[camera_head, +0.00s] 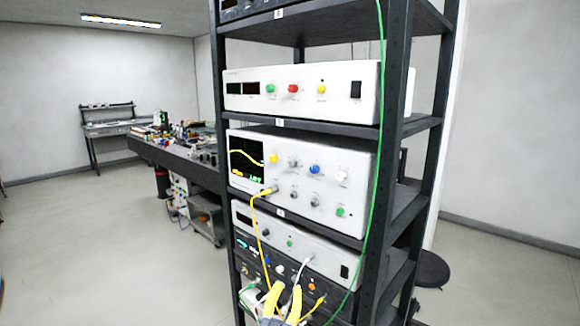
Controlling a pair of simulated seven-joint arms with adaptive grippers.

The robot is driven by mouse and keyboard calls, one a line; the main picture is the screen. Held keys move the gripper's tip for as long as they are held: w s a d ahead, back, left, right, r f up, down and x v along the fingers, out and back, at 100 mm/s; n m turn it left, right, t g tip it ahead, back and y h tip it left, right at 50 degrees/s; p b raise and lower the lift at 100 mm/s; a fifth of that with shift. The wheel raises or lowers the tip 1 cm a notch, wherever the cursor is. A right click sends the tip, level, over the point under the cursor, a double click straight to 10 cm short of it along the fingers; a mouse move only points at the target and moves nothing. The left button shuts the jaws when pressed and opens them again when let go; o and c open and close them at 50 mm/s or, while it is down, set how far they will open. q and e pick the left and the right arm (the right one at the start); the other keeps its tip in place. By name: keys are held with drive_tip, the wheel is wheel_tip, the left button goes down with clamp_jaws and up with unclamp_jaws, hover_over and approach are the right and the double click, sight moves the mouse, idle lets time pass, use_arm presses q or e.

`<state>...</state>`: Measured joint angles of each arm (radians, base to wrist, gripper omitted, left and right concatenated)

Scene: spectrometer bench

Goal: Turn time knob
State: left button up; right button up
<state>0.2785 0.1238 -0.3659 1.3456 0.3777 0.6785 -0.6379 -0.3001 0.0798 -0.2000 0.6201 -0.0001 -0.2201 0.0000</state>
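The oscilloscope (330,222) is a white box on a middle shelf of the rack, its lit screen (246,158) showing a yellow trace. Its front has a yellow knob (273,158), a grey knob (294,163), a blue knob (314,169), a white knob (342,177) and smaller lower controls. Labels are too small to read, so I cannot tell which is the time knob. My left gripper (286,290) shows as two yellow fingers at the bottom edge, spread apart with nothing seen between them. It is below the oscilloscope, before the lowest units. My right gripper is out of view.
The dark rack (392,130) has a front post right of the units. A green cable (379,150) hangs down along it. A yellow cable (256,222) runs down from the oscilloscope. A white unit (320,72) sits above it. A cluttered bench (190,163) stands behind, left.

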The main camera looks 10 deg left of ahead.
use_arm(q)
drive_tip(key=shift+o, duration=1)
drive_tip(key=w+a+r+m, duration=0.1)
drive_tip(key=a+r, duration=0.2)
drive_tip(key=r, duration=0.3)
drive_tip(key=w+a+r+m+t+h, duration=0.1)
drive_tip(key=w+a+r, duration=0.1)
drive_tip(key=r, duration=0.3)
drive_tip(key=shift+a+r+t, duration=0.3)
drive_tip(key=shift+a+r, duration=0.05)
drive_tip(key=shift+a, duration=0.55)
drive_tip(key=a+r+m+g+h, duration=0.1)
drive_tip(key=a+r+m+h, duration=0.25)
drive_tip(key=r, duration=0.65)
drive_tip(key=a+r+m+h, duration=0.2)
drive_tip(key=r+h, duration=0.2)
drive_tip(key=r, duration=0.6)
drive_tip(key=s+r+g+h, duration=0.2)
drive_tip(key=s+r+g, duration=0.35)
drive_tip(key=r, duration=0.65)
drive_tip(key=n+g+y, duration=0.4)
drive_tip(key=n, duration=0.2)
approach(290, 165)
drive_tip(key=shift+t, duration=0.25)
drive_tip(key=x, duration=0.9)
drive_tip(key=shift+w+d+f, duration=0.1)
drive_tip(key=shift+w+d, duration=0.2)
drive_tip(key=shift+c, duration=0.2)
